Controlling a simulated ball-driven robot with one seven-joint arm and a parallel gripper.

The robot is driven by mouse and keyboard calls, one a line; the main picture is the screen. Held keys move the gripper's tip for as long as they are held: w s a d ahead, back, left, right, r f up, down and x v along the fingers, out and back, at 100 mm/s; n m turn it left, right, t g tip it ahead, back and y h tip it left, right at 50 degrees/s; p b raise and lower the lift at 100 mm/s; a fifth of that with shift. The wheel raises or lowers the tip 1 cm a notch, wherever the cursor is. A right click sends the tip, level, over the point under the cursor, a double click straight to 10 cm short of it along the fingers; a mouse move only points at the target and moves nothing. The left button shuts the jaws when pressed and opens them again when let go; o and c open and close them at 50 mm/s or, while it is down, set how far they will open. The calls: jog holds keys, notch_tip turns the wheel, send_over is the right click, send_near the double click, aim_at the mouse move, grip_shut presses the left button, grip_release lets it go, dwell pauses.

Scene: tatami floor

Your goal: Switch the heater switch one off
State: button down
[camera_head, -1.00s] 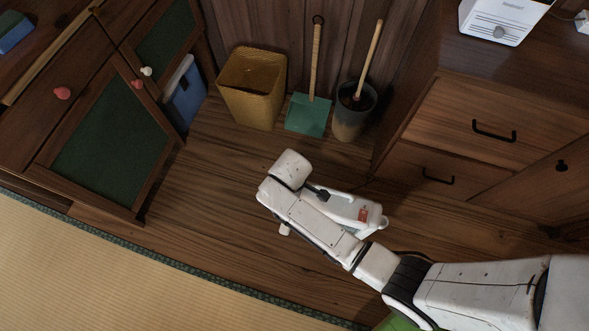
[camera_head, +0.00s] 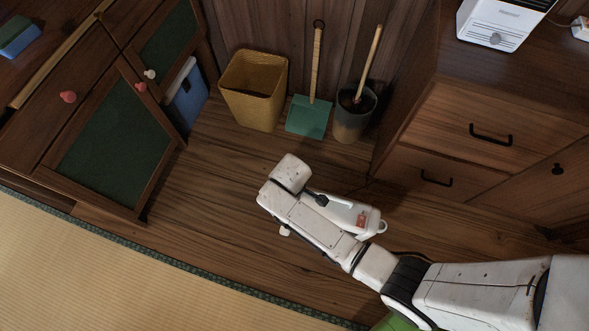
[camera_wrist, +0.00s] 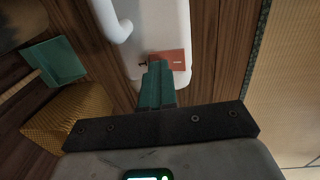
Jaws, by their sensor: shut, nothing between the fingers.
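A white appliance (camera_head: 500,22) with a grey round dial on its front stands on the wooden cabinet at the top right of the head view. It is partly cut off by the frame edge, and I cannot tell whether it is the heater. In the head view my arm is folded low over the wooden floor, far from the appliance, and my fingers cannot be made out there.
A small white box (camera_head: 581,28) with a cable sits right of the appliance. A yellow basket (camera_head: 252,92), a green dustpan (camera_head: 308,117) and a grey bin (camera_head: 352,122) stand by the back wall. A cabinet (camera_head: 112,140) with green panels is left. Tatami (camera_head: 90,265) lies front left.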

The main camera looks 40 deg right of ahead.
jog(key=shift+s+a+f, duration=0.1)
jog(key=shift+s+f, duration=0.05)
jog(key=shift+s, duration=0.05)
notch_tip(320, 180, up, 14)
jog(key=w+d+p, duration=0.1)
jog(key=p, duration=0.6)
jog(key=shift+w+d+p, duration=0.15)
jog(key=shift+d+p, duration=0.05)
jog(key=shift+p, duration=0.15)
jog(key=s+d+r+m+p, duration=0.3)
jog(key=s+r, duration=0.5)
jog(key=r, duration=0.3)
jog(key=s+d+r+m+p, duration=0.4)
jog(key=s+r+p, duration=0.3)
jog(key=s+r, duration=0.2)
notch_tip(320, 180, up, 2)
jog(key=shift+d+r+m+y, duration=0.15)
jog(key=shift+d+m+y, duration=0.15)
jog(key=shift+d, duration=0.5)
jog(key=shift+d, duration=0.1)
